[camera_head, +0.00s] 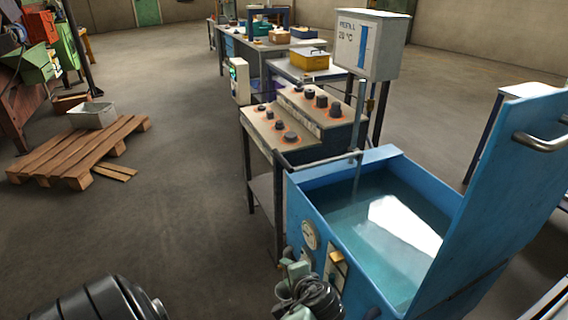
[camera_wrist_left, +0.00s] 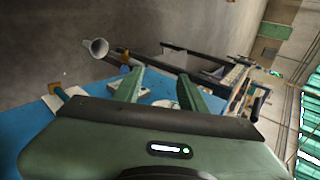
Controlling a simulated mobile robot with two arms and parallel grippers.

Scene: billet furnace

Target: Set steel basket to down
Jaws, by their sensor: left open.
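The blue tank (camera_head: 300,211) stands at the right, full of greenish water, with its lid (camera_head: 510,170) raised. A thin steel rod (camera_head: 359,125) runs down into the water at the back; I cannot make out a steel basket. On the tank's front are a round gauge (camera_head: 310,234) and a small plate with an orange-yellow handle (camera_head: 337,258). My left gripper (camera_head: 298,268) is at the tank's front, near the gauge and left of the handle. In the left wrist view its two green fingers (camera_wrist_left: 160,92) are apart and empty, with the blue front beyond them. My right gripper is out of view.
A wooden pallet (camera_head: 75,153) with a grey bin (camera_head: 93,115) lies at the left. The floor between pallet and tank is clear.

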